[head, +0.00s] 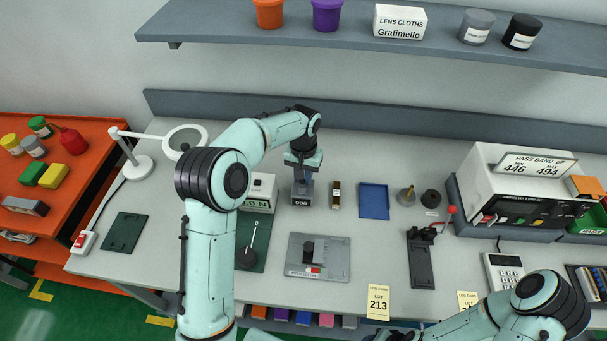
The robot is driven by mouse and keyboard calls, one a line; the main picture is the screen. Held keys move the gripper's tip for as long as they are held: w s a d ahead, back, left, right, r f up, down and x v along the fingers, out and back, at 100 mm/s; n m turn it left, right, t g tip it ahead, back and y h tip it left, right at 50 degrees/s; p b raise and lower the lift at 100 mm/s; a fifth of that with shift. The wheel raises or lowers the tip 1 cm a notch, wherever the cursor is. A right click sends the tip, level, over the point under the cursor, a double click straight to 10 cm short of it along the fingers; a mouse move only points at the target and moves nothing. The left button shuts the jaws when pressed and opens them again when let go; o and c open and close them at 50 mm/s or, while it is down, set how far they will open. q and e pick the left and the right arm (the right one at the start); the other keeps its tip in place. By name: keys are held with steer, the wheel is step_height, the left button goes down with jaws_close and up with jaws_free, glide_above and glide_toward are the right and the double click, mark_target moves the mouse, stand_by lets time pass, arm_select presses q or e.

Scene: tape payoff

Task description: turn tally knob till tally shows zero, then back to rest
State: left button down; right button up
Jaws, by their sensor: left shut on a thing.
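My left gripper (303,174) points down at the back middle of the bench, over a small grey block-like device (302,198) that looks like the tally. It is shut on the top part of this device, likely the knob, which the fingers mostly hide. A small white strip on the device's front carries dark characters, too small to read surely. My right arm comes in from the lower right; its gripper end (398,336) is cut off by the bottom edge, so its jaws cannot be judged.
A white box (260,188) stands left of the tally, and a small dark upright item (335,195) close on its right. A blue tray (374,201) lies further right. A grey plate fixture (318,258) is in front. The white pass band unit (510,190) stands at right.

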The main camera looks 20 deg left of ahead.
arm_select(q)
steer(key=n, duration=0.4)
steer(key=shift+n, duration=0.3)
steer(key=n, duration=0.4)
steer(key=shift+n, duration=0.3)
steer(key=c, duration=1.3)
jaws_free()
steer(key=shift+r, duration=0.15)
step_height(320, 180, up, 13)
